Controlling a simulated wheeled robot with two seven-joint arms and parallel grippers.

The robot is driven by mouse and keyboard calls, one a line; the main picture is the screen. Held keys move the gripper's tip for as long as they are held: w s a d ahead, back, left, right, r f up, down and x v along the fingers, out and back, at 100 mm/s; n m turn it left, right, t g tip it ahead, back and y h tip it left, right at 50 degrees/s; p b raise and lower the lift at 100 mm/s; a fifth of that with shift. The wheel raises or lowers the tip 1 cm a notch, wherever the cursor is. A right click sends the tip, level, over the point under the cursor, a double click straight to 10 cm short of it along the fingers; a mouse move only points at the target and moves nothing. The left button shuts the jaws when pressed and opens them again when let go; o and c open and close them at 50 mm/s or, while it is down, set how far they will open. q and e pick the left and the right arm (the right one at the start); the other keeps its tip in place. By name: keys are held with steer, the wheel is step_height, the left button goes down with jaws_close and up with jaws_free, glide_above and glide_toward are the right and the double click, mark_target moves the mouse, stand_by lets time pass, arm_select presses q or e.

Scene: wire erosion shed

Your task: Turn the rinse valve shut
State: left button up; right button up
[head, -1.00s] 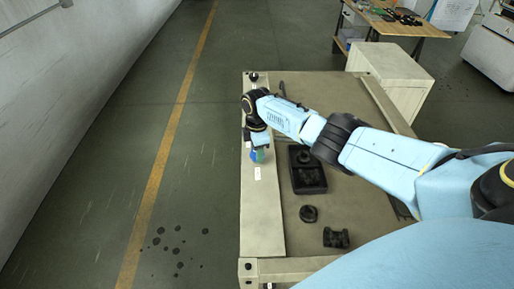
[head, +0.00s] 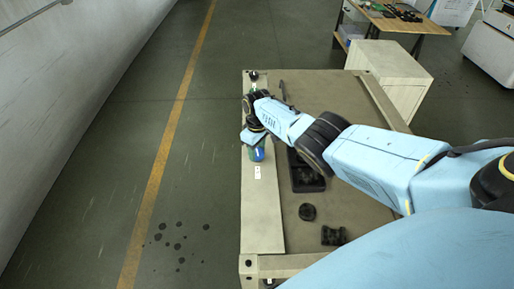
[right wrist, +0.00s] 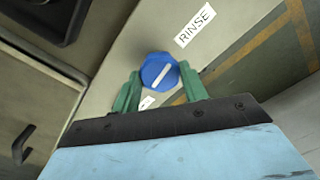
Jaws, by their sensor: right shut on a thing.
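The rinse valve is a blue round knob with a white bar across its face (right wrist: 159,71), beside a white RINSE label (right wrist: 194,27). In the right wrist view, the bar runs slantwise, from lower left to upper right. My right gripper (right wrist: 159,74) has its green fingers on either side of the knob, shut on it. In the head view, the knob (head: 258,156) shows blue below my wrist, on the pale strip along the bench's left side. My left gripper is not in view.
The bench top (head: 352,215) carries a dark tray (head: 308,184), a round black part (head: 307,212) and a black block (head: 333,236). A pale cabinet (head: 395,68) stands behind. The floor left of the bench is clear.

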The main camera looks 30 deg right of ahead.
mark_target(257, 151)
steer(key=shift+r+m, duration=0.1)
steer(key=shift+m, duration=0.9)
steer(key=o, duration=1)
step_height(257, 151, up, 6)
steer(key=p, duration=0.3)
steer(key=shift+r, duration=0.1)
step_height(257, 151, up, 7)
steer(key=p, duration=0.1)
steer(key=shift+s, duration=0.1)
